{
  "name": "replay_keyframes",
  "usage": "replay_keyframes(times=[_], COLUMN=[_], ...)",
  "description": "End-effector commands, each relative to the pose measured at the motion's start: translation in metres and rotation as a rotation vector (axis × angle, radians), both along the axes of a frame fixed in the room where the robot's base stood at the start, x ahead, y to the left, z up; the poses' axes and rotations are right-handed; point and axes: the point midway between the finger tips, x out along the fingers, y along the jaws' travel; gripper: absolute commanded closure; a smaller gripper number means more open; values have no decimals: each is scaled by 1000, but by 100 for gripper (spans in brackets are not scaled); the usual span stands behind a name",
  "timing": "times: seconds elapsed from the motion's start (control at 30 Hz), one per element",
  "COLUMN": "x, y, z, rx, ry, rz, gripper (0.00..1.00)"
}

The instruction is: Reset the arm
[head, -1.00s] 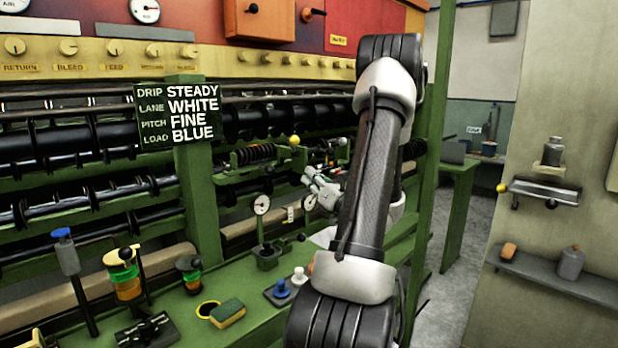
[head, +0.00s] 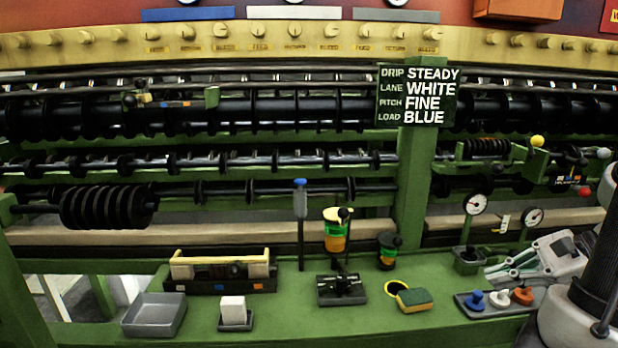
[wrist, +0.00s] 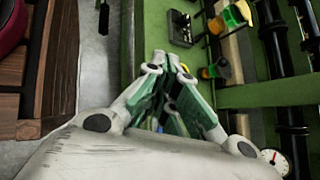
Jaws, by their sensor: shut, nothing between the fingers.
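My gripper (head: 490,276) is at the right of the head view, low over the right end of the green bench. Its grey fingers point left and are shut with nothing between them. In the wrist view my gripper (wrist: 170,62) reaches up the middle, its fingertips together, beside the green bench edge. My arm comes in from the right edge of the head view. A small tray with blue, white and orange knobs (head: 497,299) lies just below the gripper in the picture; whether they touch cannot be told.
Gauges (head: 475,204) rise behind the gripper. In the wrist view, grey floor (wrist: 99,60) lies left of the bench.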

Motion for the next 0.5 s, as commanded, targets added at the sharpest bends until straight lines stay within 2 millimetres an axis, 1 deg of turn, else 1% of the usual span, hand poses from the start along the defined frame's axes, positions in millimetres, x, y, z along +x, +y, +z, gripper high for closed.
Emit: replay_keyframes(times=[0.03, 0.1, 0.17, 0.2, 0.27, 0.3, 0.37, 0.43, 0.5], x=[-19, -42, -55, -60, -62, -61, -57, -53, -49], y=[7, 4, -3, -9, -16, -19, -20, -14, -1], z=[4, 8, 16, 24, 39, 50, 68, 88, 105], rx=[-142, -339, -500, -605, -754, -850, -980, -1101, -1182], ry=[-5, -18, -40, -60, -100, -132, -186, -259, -345], rz=[176, 416, 607, 725, 887, 984, 1107, 1212, 1281], gripper=[100, 100, 100, 100, 100, 100, 100, 100, 100])
